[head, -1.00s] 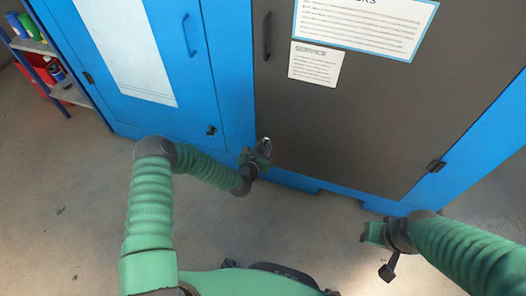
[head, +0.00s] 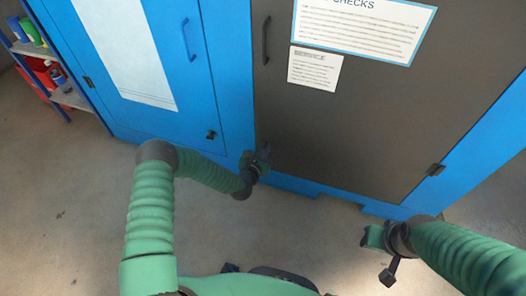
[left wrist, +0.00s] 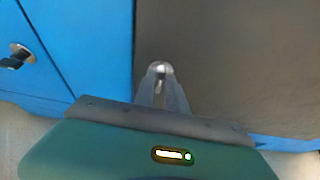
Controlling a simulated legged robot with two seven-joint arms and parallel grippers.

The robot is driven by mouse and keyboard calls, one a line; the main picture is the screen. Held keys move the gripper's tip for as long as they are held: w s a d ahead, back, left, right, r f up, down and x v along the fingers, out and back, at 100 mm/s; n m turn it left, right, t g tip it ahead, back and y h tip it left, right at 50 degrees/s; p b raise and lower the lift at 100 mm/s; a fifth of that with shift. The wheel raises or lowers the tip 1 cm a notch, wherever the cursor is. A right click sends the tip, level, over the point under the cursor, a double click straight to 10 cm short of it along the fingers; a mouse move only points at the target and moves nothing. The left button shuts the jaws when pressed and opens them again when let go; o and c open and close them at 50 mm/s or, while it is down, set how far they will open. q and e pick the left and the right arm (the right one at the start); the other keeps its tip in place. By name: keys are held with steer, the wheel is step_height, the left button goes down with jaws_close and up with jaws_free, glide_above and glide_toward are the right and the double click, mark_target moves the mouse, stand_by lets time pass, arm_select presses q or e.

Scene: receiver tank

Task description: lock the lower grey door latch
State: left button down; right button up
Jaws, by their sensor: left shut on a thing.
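The grey door (head: 370,130) is closed in the blue cabinet front. Its lower latch (left wrist: 160,68) shows in the left wrist view as a small rounded metal piece near the door's left edge, between my fingertips. My left gripper (head: 265,152) is at the lower left corner of the grey door and is shut on this latch; its fingers also show in the left wrist view (left wrist: 160,88). The gripper hides most of the latch in the head view, and I cannot tell its exact angle. My right gripper (head: 370,238) is low at the right, away from the door; its jaws are unclear.
A blue door (head: 150,60) with its own small dark latch (head: 211,135) is at the left. A dark handle (head: 266,40) is higher on the grey door. A shelf (head: 70,97) with cans stands far left. The floor (head: 60,210) before the cabinet is clear.

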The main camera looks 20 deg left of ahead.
arm_select(q)
steer(key=shift+s+d+f+m+t+y+p, duration=0.2)
steer(key=shift+m+t+y, duration=0.6)
steer(key=shift+m, duration=1.4)
steer(key=shift+w+d+f+m+t+y, duration=0.15)
steer(key=shift+d+f+m+t+y, duration=0.15)
steer(key=shift+m+y, duration=1.45)
steer(key=shift+s+d+f+m+t+y+p, duration=0.15)
steer(key=shift+m+t+y, duration=0.45)
steer(key=shift+m, duration=2.05)
steer(key=shift+f, duration=0.1)
steer(key=c, duration=1.5)
jaws_free()
steer(key=shift+w, duration=0.1)
steer(key=shift+c, duration=0.2)
